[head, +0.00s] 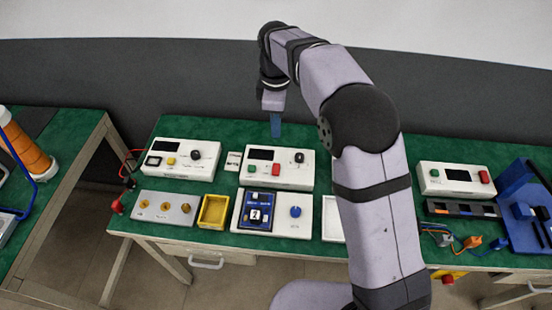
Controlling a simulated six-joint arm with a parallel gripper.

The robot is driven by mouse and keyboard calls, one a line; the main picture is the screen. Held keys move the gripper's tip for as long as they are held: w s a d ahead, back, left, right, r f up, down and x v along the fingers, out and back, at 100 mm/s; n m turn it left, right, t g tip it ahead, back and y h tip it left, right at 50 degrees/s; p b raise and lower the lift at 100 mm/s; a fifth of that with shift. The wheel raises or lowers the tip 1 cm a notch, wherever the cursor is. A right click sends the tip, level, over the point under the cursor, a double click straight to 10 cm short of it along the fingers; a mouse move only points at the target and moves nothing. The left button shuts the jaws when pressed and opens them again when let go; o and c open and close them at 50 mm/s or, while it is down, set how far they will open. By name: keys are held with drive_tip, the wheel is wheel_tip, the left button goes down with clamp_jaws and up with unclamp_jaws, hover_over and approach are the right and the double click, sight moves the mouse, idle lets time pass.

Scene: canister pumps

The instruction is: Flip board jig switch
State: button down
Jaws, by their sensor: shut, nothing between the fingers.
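A white jig (279,228) with a blue board (256,212) in its left half stands at the front of the green bench. A blue round knob (295,212) sits on its right half. Behind it is a white box (264,181) with a dark display, a green button, a red button and a small black control (299,157) at its upper right; I cannot tell whether that is a toggle. My gripper (276,134) points down at the back edge of this box, blue fingers shut and empty. I cannot tell its height above the bench.
A white meter box (181,160), a grey plate with brass terminals (164,208) and a yellow tray (214,211) stand to the left. My arm hides part of the bench on the right. Beyond it are another white box (456,180) and a blue fixture (520,210).

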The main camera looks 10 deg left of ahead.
sight(276, 169)
drive_tip(key=shift+f, duration=0.1)
wheel_tip(276, 169, down, 14)
drive_tip(key=p, duration=0.4)
drive_tip(key=shift+w, duration=0.1)
idle(0.5)
drive_tip(key=shift+f, duration=0.15)
idle(0.3)
drive_tip(key=shift+s, duration=0.8)
drive_tip(key=shift+r, duration=0.3)
